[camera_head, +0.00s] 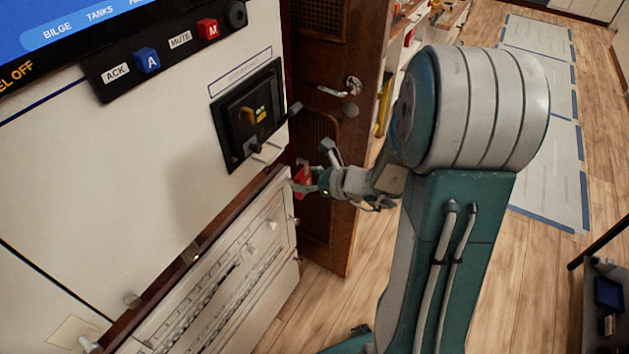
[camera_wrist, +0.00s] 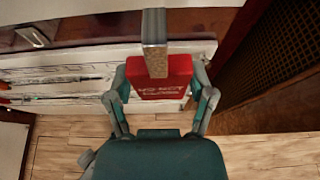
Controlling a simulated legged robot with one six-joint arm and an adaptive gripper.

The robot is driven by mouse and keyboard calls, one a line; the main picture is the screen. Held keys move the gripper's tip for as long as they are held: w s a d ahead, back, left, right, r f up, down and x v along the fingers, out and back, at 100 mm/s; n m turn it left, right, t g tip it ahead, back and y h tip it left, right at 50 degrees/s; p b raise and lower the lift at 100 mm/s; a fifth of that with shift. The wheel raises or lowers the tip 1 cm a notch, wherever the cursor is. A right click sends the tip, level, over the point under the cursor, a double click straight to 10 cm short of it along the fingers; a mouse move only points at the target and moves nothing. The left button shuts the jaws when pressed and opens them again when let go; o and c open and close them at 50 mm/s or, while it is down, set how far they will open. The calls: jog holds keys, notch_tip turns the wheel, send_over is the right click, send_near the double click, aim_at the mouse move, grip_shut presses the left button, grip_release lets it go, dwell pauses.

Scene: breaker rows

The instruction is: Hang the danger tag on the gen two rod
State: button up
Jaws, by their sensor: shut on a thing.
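My gripper (camera_head: 308,182) is shut on the red danger tag (camera_head: 301,177), beside the right end of the white cabinet. In the wrist view the tag (camera_wrist: 160,86) sits between both fingers, with white lettering, partly readable as "NOT CLOSE", facing the camera. A grey metal bar (camera_wrist: 154,42) comes down from the top of that view and overlaps the tag's upper edge. I cannot tell whether it is part of the tag or a separate rod. A short grey rod (camera_head: 294,109) sticks out at the right of the black breaker panel (camera_head: 231,148), above my gripper. No gen two label is readable.
A brown door (camera_head: 335,225) with a metal handle (camera_head: 333,92) stands close behind my gripper. Wood floor (camera_head: 530,290) lies open at the right.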

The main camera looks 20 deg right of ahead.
jog(key=shift+w+a, duration=0.5)
jog(key=shift+a, duration=0.1)
jog(key=shift+w+a, duration=0.25)
jog(key=shift+w, duration=0.7)
jog(key=w+a, duration=0.2)
jog(key=w, duration=0.1)
jog(key=shift+w+a, duration=0.1)
jog(key=shift+a, duration=0.25)
jog(key=shift+d+f, duration=0.1)
jog(key=shift+f, duration=0.5)
jog(key=o, duration=1.1)
jog(key=shift+c, duration=0.2)
